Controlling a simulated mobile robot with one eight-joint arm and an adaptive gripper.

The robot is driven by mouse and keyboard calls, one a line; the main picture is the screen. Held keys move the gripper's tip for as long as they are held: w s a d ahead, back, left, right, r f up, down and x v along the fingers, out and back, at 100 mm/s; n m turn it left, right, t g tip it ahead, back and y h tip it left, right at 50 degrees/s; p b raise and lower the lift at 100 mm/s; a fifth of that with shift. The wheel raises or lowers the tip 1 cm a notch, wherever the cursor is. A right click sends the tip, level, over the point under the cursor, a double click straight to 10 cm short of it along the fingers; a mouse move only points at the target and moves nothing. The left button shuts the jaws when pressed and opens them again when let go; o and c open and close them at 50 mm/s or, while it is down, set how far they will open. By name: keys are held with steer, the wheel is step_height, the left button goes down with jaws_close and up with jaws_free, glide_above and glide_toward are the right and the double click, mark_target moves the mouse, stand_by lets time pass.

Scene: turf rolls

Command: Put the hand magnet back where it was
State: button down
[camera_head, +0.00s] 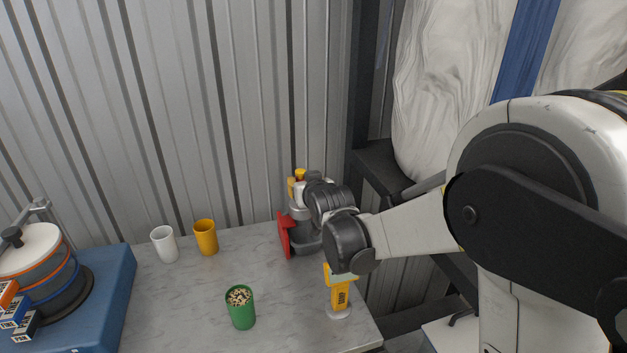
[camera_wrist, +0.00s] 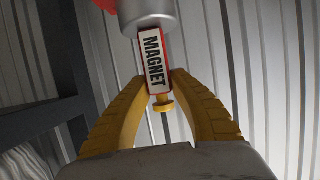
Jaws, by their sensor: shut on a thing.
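The hand magnet (camera_wrist: 153,60) has a grey cylindrical head, a red-edged handle with a white "MAGNET" label and a small yellow knob. In the wrist view my gripper (camera_wrist: 160,82) has its yellow fingers closed on both sides of the handle. In the head view my gripper (camera_head: 296,186) is near the wall at the back right of the worktop, and the magnet's grey head (camera_head: 299,212) shows below the fingers. It appears above a red-faced object with a grey body (camera_head: 284,236). I cannot tell if they touch. My arm hides part of this area.
The marbled worktop (camera_head: 185,300) holds a white cup (camera_head: 164,244), an orange cup (camera_head: 206,237), a green cup of pale pieces (camera_head: 241,308) and a yellow labelled tool (camera_head: 339,296) under my arm. A blue surface (camera_head: 108,290) lies left. A dark shelf frame (camera_head: 378,165) stands right.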

steer(key=shift+f, duration=0.8)
steer(key=shift+d, duration=0.1)
steer(key=shift+f+b, duration=0.15)
steer(key=shift+b, duration=0.15)
steer(key=c, duration=1.2)
jaws_free()
steer(key=shift+c, duration=0.2)
steer(key=shift+s, duration=0.1)
steer(key=s+d+r+g+h+p, duration=0.15)
steer(key=s+d, duration=0.25)
steer(key=s, duration=0.4)
steer(key=s+d+r+m+g+p, duration=0.1)
steer(key=s+d+r, duration=0.15)
steer(key=s, duration=0.55)
steer(key=s+d+r+g+p, duration=0.1)
steer(key=s+d+r+p, duration=0.1)
steer(key=s+d, duration=0.45)
steer(key=s+d+f+m+g+h, duration=0.1)
steer(key=s+d+f+g, duration=0.1)
steer(key=s, duration=1.3)
steer(key=shift+s+f+g, duration=0.15)
steer(key=shift+f+g, duration=0.3)
steer(key=shift+g, duration=0.2)
